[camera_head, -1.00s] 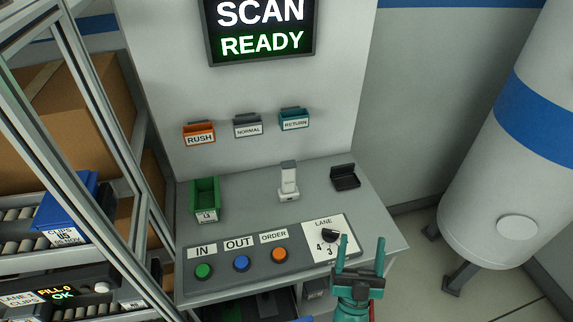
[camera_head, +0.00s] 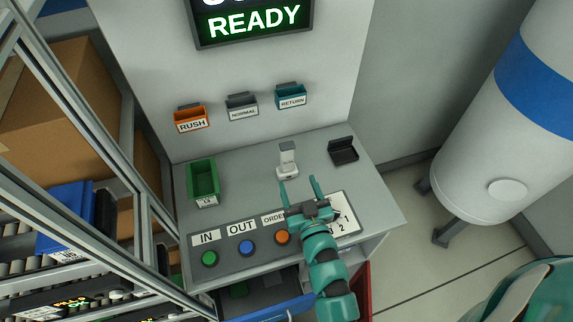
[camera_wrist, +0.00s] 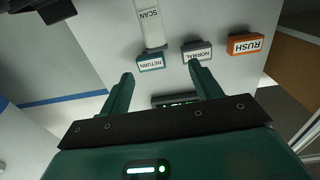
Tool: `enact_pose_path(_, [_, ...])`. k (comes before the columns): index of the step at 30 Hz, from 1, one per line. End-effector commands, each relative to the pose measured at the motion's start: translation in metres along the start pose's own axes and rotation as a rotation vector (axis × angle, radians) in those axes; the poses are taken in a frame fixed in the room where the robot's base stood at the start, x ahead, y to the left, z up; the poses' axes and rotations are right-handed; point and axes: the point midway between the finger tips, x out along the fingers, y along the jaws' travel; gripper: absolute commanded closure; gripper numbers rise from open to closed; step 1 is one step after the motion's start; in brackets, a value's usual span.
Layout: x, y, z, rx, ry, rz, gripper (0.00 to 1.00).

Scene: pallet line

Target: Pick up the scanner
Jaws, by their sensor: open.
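The scanner (camera_head: 287,161), a small white upright device on a pale base, stands on the grey bench top near the middle. In the wrist view the white scanner (camera_wrist: 150,22), marked SCAN, shows at the top, upside down. My teal gripper (camera_head: 299,184) is open and empty, its two fingers pointing toward the scanner from the near side. The wrist view shows the two fingers (camera_wrist: 161,72) spread apart with nothing between them. The fingertips look close to the scanner's base in the head view; I cannot tell the exact gap.
A green bin (camera_head: 203,180) stands left of the scanner and a black open tray (camera_head: 343,151) stands right of it. Orange RUSH (camera_head: 191,119), grey NORMAL (camera_head: 242,107) and teal RETURN (camera_head: 291,97) holders hang on the panel behind. A button panel (camera_head: 225,254) lies in front.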

Motion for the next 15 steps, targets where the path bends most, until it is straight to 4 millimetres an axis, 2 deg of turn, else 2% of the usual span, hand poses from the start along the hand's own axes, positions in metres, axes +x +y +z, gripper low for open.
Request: enact_pose_path(15, [0.072, 0.002, -0.001, 0.001, 0.004, 0.003, 0.36])
